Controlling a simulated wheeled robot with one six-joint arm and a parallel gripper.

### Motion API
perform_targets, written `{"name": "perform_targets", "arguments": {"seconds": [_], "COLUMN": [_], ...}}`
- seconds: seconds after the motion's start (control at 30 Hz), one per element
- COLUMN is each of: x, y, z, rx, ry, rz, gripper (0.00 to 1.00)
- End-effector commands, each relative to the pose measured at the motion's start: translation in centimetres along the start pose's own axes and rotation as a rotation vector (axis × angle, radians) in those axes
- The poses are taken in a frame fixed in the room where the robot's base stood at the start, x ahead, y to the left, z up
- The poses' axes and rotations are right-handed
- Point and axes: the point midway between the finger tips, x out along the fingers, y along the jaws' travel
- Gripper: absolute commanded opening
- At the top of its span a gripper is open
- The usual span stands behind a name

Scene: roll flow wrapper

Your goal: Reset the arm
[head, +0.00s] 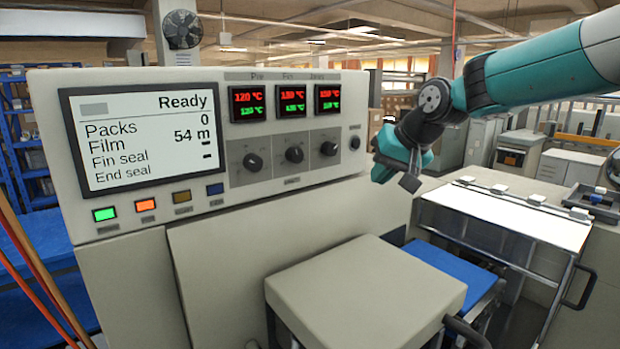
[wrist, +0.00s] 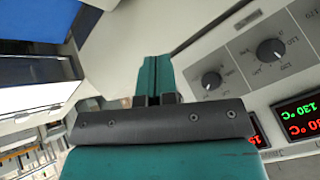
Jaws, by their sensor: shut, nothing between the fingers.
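My arm reaches in from the upper right in the head view. My gripper (head: 382,174) is in the air at the right end of the wrapper's control panel (head: 215,240), close to the row of dark knobs. In the wrist view the two teal fingers of my gripper (wrist: 155,65) lie side by side, shut with nothing between them. The display screen (head: 145,137) reads Ready, Packs 0 and Film 54 m. Two knobs (wrist: 240,66) and red and green temperature displays (wrist: 300,117) show at the right of the wrist view.
A beige box-shaped cover (head: 365,290) stands in front of the panel. A blue surface (head: 450,270) lies behind it. A guard with a pale top and metal frame (head: 505,215) is at the right. Blue shelving (head: 20,130) stands at the far left. Open air surrounds the arm above the machine.

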Motion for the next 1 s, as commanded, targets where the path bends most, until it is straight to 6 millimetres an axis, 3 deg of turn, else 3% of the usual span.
{"name": "perform_targets", "arguments": {"seconds": [0.03,0.3,0.5,0.6,0.7,1.0], "x": [-0.3,-3.2,-5.0,-5.5,-5.9,-6.0], "y": [-0.8,-2.6,-2.0,-1.5,-1.2,-1.1], "z": [3.8,21.5,32.5,35.8,37.6,38.1], "rx": [-0.047,-0.283,-0.421,-0.463,-0.485,-0.492], "ry": [-0.048,-0.291,-0.432,-0.474,-0.499,-0.508], "rz": [-0.008,-0.058,-0.102,-0.118,-0.126,-0.129], "gripper": [0.00,0.00,0.00,0.00,0.00,0.00]}}
